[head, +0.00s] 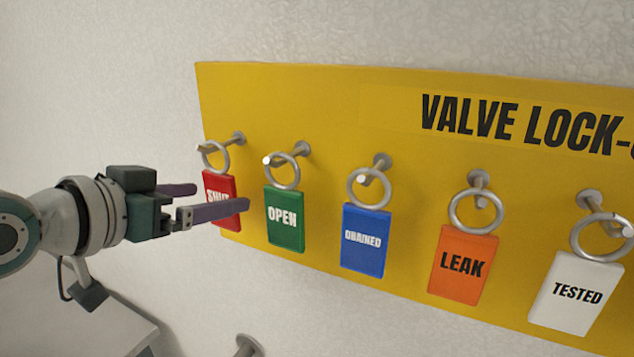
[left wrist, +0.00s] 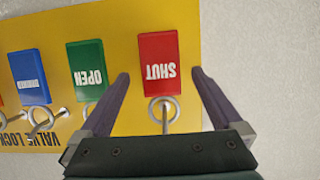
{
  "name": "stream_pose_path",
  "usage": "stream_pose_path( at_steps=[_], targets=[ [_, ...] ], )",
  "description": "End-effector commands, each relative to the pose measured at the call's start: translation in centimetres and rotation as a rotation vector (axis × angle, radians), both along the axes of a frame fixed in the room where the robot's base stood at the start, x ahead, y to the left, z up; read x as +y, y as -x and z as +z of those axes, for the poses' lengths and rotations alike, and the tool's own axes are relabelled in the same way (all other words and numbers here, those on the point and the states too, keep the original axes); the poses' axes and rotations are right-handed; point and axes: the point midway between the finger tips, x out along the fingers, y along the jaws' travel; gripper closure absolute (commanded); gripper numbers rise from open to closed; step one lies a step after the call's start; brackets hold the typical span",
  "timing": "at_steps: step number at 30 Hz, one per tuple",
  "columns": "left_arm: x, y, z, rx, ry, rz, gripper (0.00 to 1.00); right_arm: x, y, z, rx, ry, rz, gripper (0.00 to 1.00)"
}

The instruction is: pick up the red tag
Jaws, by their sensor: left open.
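The red tag (head: 222,187) reads SHUT and hangs by a metal ring (head: 214,157) from the leftmost peg of a yellow board (head: 330,100). In the left wrist view the red tag (left wrist: 158,60) appears upside down, ahead of the gripper and between the lines of its two fingers. My left gripper (head: 221,199) is open and empty. In the head view its near finger crosses in front of the tag's lower part. I cannot tell whether a finger touches the tag. My right gripper is in neither view.
To the right of the red tag hang a green OPEN tag (head: 285,220), a blue DRAINED tag (head: 365,240), an orange LEAK tag (head: 463,265) and a white TESTED tag (head: 575,293). The green tag is close to my left gripper. Bare wall (head: 100,90) lies left of the board.

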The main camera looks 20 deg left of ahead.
Motion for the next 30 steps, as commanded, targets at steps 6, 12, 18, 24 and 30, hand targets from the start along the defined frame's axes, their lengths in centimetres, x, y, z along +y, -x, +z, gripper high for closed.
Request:
stream_pose_path(
  at_steps=[6, 12, 18, 24, 30],
  targets=[
    [-0.1, -2.5, -0.8, 0.000, 0.002, 0.001, 0.00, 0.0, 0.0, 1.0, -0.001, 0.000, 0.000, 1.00],
    [-0.2, -3.1, -1.1, 0.000, 0.000, 0.000, 0.00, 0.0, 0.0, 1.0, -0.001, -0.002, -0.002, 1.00],
    [-0.2, -3.1, -1.1, 0.000, 0.000, 0.000, 0.03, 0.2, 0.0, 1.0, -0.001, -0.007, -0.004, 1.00],
    [-0.2, -3.1, -1.1, 0.001, 0.000, 0.000, 0.26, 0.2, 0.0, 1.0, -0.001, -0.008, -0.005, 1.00],
    [-0.2, -3.1, -1.1, 0.001, 0.000, 0.000, 0.48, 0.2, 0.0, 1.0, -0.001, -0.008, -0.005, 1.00]
  ],
)
